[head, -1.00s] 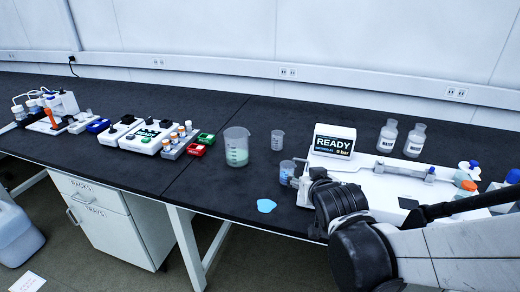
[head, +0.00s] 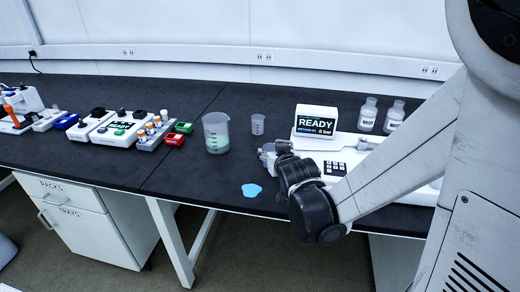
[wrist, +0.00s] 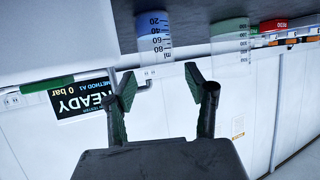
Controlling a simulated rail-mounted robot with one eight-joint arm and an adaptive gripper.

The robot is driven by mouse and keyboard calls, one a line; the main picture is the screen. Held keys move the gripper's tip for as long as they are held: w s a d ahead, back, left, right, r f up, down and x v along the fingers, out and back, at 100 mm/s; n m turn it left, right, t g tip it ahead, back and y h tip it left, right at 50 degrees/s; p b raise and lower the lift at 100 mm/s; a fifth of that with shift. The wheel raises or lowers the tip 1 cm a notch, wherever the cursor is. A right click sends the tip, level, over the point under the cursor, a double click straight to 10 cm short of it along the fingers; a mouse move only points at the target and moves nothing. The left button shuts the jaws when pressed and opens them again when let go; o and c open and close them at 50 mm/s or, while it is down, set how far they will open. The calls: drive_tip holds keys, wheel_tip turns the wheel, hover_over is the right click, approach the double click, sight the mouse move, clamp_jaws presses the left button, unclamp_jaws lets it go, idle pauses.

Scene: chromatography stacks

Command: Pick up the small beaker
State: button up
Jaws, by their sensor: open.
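A small clear beaker (head: 257,124) stands upright on the black bench, right of a larger beaker (head: 216,132). In the wrist view, which is upside down, a bluish small beaker (wrist: 155,38) with volume marks stands beyond my fingers; I cannot tell whether it is the same one. The large beaker also shows there (wrist: 231,45). In the head view my wrist is in front of the READY device, and the fingers are hard to make out.
The READY device (head: 316,121) stands just right, with two clear bottles (head: 368,114) behind. A blue puddle (head: 251,190) lies near the bench's front edge. Red and green blocks (head: 175,140) and a vial rack are left. Bench left of the puddle is clear.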

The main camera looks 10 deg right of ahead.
sight(269, 147)
drive_tip(key=shift+b+x, duration=0.9)
drive_tip(key=shift+x, duration=1.95)
drive_tip(key=shift+s+d, duration=0.1)
drive_tip(key=shift+d, duration=0.05)
drive_tip(key=shift+c, duration=0.5)
drive_tip(key=c, duration=0.9)
drive_tip(key=shift+r, duration=0.1)
drive_tip(key=shift+c, duration=0.2)
